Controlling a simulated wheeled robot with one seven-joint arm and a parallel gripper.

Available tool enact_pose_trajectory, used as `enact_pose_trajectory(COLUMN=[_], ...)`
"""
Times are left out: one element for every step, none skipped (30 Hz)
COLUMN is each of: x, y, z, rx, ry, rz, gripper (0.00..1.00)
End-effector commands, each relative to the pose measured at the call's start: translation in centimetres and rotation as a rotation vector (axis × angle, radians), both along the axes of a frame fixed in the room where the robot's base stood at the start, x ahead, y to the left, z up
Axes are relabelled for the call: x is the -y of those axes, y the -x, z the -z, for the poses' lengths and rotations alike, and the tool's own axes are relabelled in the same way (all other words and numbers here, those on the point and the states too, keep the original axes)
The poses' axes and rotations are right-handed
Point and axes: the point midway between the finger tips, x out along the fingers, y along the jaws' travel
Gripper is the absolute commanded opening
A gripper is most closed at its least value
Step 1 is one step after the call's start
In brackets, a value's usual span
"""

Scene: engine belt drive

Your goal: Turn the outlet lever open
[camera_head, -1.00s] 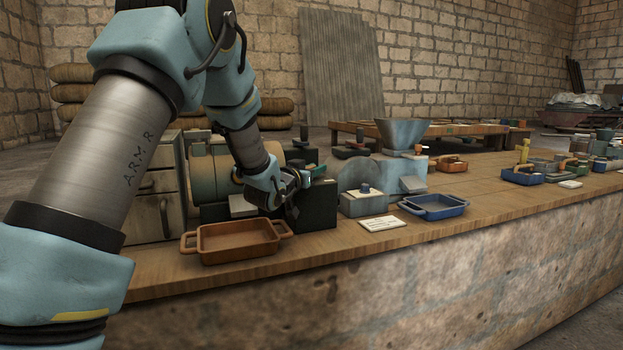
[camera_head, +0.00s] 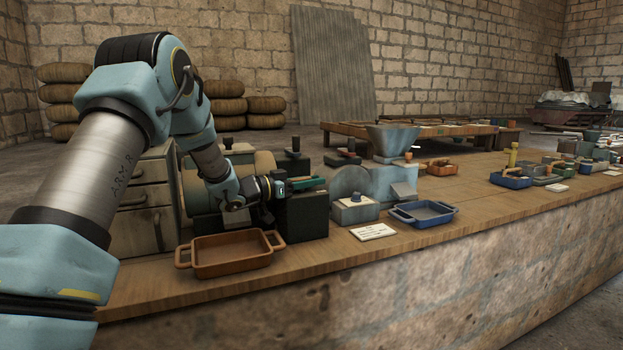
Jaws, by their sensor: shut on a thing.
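The outlet lever appears to be the small green handle (camera_head: 307,184) on top of a dark block (camera_head: 305,217) on the bench, in the head view. It lies roughly level, pointing left and right. My gripper (camera_head: 280,188) is at the left end of the green handle, pointing right, and is shut on it. The fingertips are small and dark here, so the exact grip is hard to see. Part of the machine behind is hidden by my arm.
An orange tray (camera_head: 228,266) stands in front of my gripper. A drum-shaped machine (camera_head: 263,163) is behind it. A grey block with a knob (camera_head: 354,210), a white card (camera_head: 373,232) and a blue tray (camera_head: 422,222) lie to the right.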

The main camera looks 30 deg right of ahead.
Motion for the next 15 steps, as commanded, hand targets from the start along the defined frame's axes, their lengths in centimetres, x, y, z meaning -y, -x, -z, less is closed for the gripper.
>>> enact_pose_trajectory(x=[0.03, 0.04, 0.05, 0.06, 0.06, 0.06, 0.07, 0.07, 0.07, 0.08, 0.08, 0.08, 0.08, 0.09, 0.09], y=[-0.07, -0.05, -0.04, -0.03, -0.03, -0.03, -0.03, -0.03, -0.03, -0.03, -0.03, -0.02, -0.03, -0.03, -0.02], z=[-0.19, -0.18, -0.17, -0.17, -0.17, -0.17, -0.18, -0.18, -0.19, -0.19, -0.2, -0.2, -0.21, -0.22, -0.21], rx=[0.001, 0.002, 0.002, 0.002, 0.002, 0.002, 0.002, 0.002, 0.002, 0.002, 0.002, 0.002, 0.002, 0.002, 0.002], ry=[0.003, 0.003, 0.003, 0.003, 0.003, 0.003, 0.004, 0.004, 0.004, 0.004, 0.004, 0.004, 0.004, 0.004, 0.004], rz=[0.002, 0.004, 0.005, 0.006, 0.006, 0.006, 0.006, 0.006, 0.006, 0.006, 0.006, 0.005, 0.005, 0.005, 0.005], gripper=[0.0, 0.0, 0.0, 0.0, 0.0, 0.0, 0.0, 0.0, 0.0, 0.0, 0.0, 0.0, 0.29, 0.33, 0.37])
